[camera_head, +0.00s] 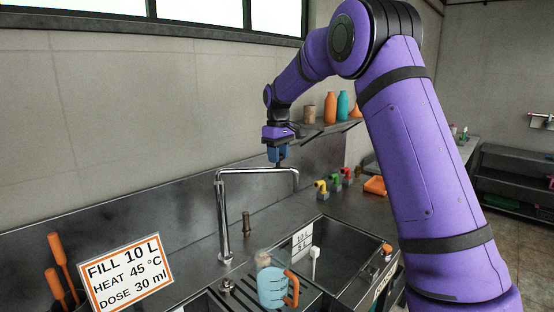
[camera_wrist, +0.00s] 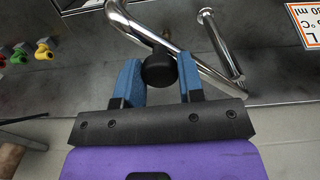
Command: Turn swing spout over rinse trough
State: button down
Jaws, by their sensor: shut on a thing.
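The swing spout is a chrome pipe (camera_head: 222,222) that rises behind the sinks. Its top bends into a level arm running right, with a short downturned end over the back of the counter. My gripper (camera_head: 278,156) is above this arm, its blue fingers pointing down. In the wrist view my gripper (camera_wrist: 162,80) is shut on a black knob (camera_wrist: 159,68) on the spout (camera_wrist: 190,62), one finger on each side. A steel basin (camera_head: 352,284) lies at the front right. I cannot tell which basin is the rinse trough, or exactly what the spout end is above.
A clear jug with an orange handle (camera_head: 272,288) stands at the front, near the basin. A sign (camera_head: 126,273) and orange-handled tools (camera_head: 57,250) are at left. Coloured taps (camera_head: 333,181) line the back right. Bottles (camera_head: 330,108) stand on a shelf.

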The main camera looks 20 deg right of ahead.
jog(key=shift+w+d+n, duration=0.15)
jog(key=shift+w+n, duration=0.15)
jog(key=shift+w, duration=0.2)
jog(key=shift+w+d+n, duration=0.15)
jog(key=shift+w+n, duration=0.15)
jog(key=shift+w, duration=0.2)
jog(key=c, duration=0.8)
grip_release()
jog(key=shift+o, duration=0.2)
notch_tip(320, 180, up, 11)
